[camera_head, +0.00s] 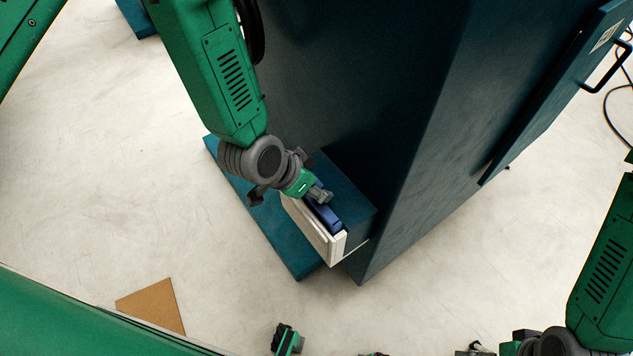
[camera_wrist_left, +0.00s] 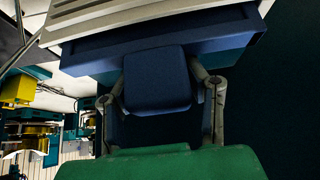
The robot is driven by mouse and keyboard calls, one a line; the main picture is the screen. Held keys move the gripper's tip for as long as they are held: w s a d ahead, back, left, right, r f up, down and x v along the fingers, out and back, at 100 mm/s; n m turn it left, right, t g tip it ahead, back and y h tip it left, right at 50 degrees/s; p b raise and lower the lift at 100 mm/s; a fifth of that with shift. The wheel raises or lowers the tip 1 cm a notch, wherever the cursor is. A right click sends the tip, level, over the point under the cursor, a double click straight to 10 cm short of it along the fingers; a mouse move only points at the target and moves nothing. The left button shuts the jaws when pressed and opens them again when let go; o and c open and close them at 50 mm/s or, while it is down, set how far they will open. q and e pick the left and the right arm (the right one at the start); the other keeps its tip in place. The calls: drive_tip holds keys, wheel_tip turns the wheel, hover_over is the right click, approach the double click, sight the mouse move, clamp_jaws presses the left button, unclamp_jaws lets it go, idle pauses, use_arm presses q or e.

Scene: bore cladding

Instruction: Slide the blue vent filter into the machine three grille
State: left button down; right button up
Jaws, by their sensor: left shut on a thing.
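The blue vent filter (camera_head: 331,215) sits in the slot behind the pale louvered grille (camera_head: 316,234), on the side of the dark teal machine (camera_head: 405,130). Its upper part shows above the slot; its lower part is hidden. My left gripper (camera_head: 320,196) is shut on the filter from above. In the left wrist view, the filter's dark blue grip block (camera_wrist_left: 157,80) lies between the two fingers, with the blue body beyond it and the grille (camera_wrist_left: 130,16) at the top. Part of my right gripper (camera_head: 474,349) shows at the bottom edge; its fingers are not clear.
A teal base plate (camera_head: 292,245) lies beside the grille. A machine door with a black handle (camera_head: 607,68) stands at the upper right. A brown sheet (camera_head: 152,306) lies on the pale floor at lower left. The floor around is mostly clear.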

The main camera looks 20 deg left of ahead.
use_arm(q)
drive_tip(key=shift+f, duration=0.45)
drive_tip(key=c, duration=0.8)
unclamp_jaws()
drive_tip(key=v, duration=1.2)
drive_tip(key=shift+w, duration=0.1)
